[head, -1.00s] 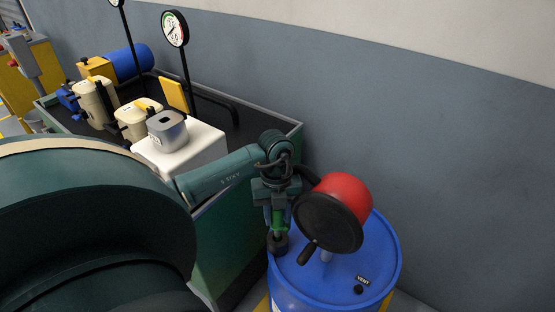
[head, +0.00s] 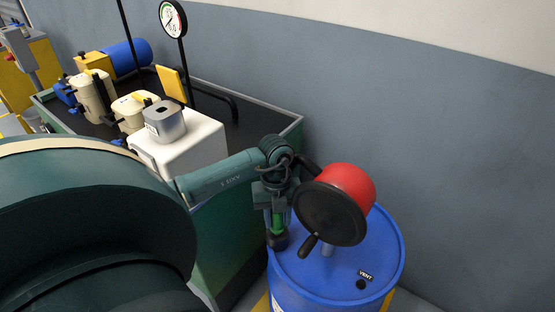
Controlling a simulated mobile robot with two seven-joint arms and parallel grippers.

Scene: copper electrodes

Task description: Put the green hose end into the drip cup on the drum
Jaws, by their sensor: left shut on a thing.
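My left gripper (head: 277,212) points down over the left edge of the blue drum's top. It is shut on the green hose end (head: 278,224), a short green piece between its fingers. A small dark cup (head: 277,241), which looks like the drip cup, sits on the drum (head: 318,272) right below. The lower tip of the hose end is at or in the cup's mouth; I cannot tell how deep. My right gripper is not in view.
A red pump or reel with a black disc (head: 330,213) and crank stands on the drum, close right of my gripper. A vent cap (head: 361,284) is at the drum's front. A green-sided bench (head: 268,135) with a white box (head: 190,150) stands left.

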